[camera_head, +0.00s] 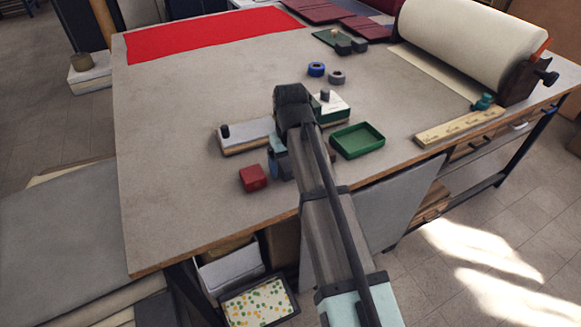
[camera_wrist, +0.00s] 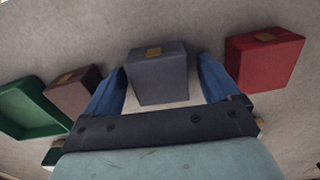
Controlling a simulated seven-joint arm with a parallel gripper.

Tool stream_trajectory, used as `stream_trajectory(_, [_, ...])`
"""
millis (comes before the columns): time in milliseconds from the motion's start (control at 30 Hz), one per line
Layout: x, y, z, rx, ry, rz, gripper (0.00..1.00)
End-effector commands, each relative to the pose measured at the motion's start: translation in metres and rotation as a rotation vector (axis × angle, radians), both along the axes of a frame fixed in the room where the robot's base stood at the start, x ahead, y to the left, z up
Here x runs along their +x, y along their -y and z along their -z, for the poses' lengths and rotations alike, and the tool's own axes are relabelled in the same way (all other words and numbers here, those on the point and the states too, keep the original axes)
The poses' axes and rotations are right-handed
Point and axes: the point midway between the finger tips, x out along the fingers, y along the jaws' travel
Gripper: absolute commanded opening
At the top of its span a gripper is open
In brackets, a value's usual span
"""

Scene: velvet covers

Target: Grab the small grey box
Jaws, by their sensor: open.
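The small grey box (camera_wrist: 158,78), with a tan label on top, stands on the table in the wrist view. My gripper (camera_wrist: 163,68) is open, with one blue finger on each side of the box. A narrow gap shows on the right side; on the left the finger is very close, and I cannot tell if it touches. In the head view my arm hides most of the gripper and the box. Only a blue finger part (camera_head: 272,161) shows there clearly.
A red box (camera_wrist: 264,60) stands right of the gripper; it also shows in the head view (camera_head: 253,178). A brown box (camera_wrist: 72,90) and green tray (camera_wrist: 28,106) lie left. The table's left part is clear.

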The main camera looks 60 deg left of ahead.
Motion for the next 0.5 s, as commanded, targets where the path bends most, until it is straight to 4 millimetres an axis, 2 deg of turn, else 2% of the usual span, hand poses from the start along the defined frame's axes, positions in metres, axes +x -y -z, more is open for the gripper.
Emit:
stream_trajectory(67, [0.0001, -0.0001, -0.0003, 0.0, 0.0, 0.0, 0.89])
stream_trajectory(500, [0.0001, 0.0, -0.0005, 0.0, 0.0, 0.0, 0.48])
